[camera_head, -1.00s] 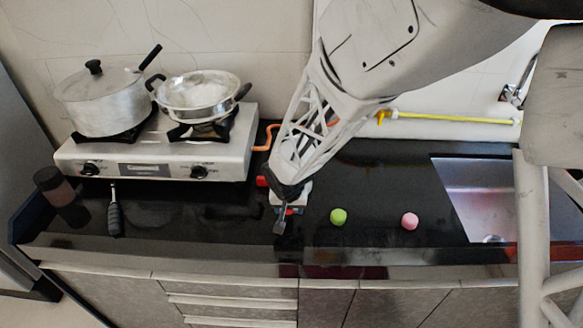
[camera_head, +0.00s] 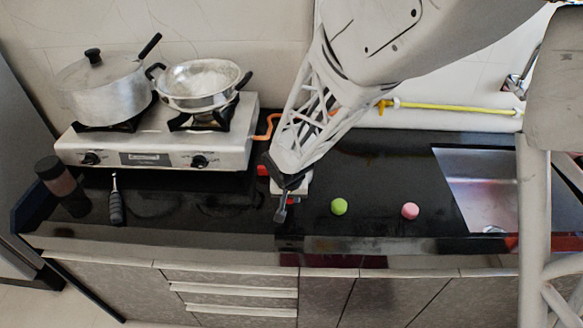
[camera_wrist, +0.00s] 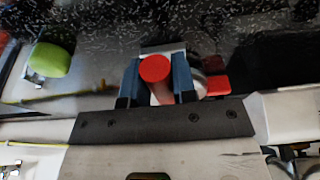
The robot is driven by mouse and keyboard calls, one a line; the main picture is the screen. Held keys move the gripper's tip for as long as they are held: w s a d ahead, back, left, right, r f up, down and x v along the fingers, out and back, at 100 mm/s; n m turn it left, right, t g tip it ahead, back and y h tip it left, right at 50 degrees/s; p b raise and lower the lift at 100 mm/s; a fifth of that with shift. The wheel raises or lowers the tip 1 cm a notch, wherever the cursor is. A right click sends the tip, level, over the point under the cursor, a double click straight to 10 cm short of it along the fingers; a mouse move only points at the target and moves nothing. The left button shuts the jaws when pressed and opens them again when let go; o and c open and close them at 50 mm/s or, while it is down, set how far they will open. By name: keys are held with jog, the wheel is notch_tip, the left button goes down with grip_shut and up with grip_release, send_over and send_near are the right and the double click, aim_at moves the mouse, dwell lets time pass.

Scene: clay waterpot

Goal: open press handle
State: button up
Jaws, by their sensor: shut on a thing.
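My gripper (camera_head: 283,203) is low over the counter, to the right of the stove. In the wrist view, its two blue fingers (camera_wrist: 155,85) stand on either side of a red round-ended piece, which I take to be the press handle (camera_wrist: 154,68), and are shut on it. A shiny rounded metal part and another red part of the press (camera_wrist: 217,85) show just right of the fingers. In the head view my arm and gripper hide most of the press, and only a bit of red (camera_head: 263,170) shows at its left. How far the handle is opened cannot be told.
A green ball (camera_head: 339,206) and a pink ball (camera_head: 410,210) lie to the right, before the sink (camera_head: 478,185). A stove (camera_head: 150,150) with two pots stands left.

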jog(key=shift+r, duration=0.15)
jog(key=shift+w+r, duration=0.2)
jog(key=shift+r, duration=0.6)
jog(key=shift+w+r, duration=0.2)
jog(key=shift+r, duration=0.6)
jog(key=shift+r, duration=0.15)
jog(key=shift+w+r, duration=0.35)
jog(key=shift+r, duration=0.45)
jog(key=shift+w+r, duration=0.35)
jog(key=shift+r, duration=0.4)
jog(key=shift+w+r, duration=0.1)
jog(key=shift+r, duration=0.05)
jog(key=shift+w+r, duration=0.45)
jog(key=shift+r, duration=0.25)
jog(key=shift+w+r, duration=0.4)
jog(key=shift+r, duration=0.3)
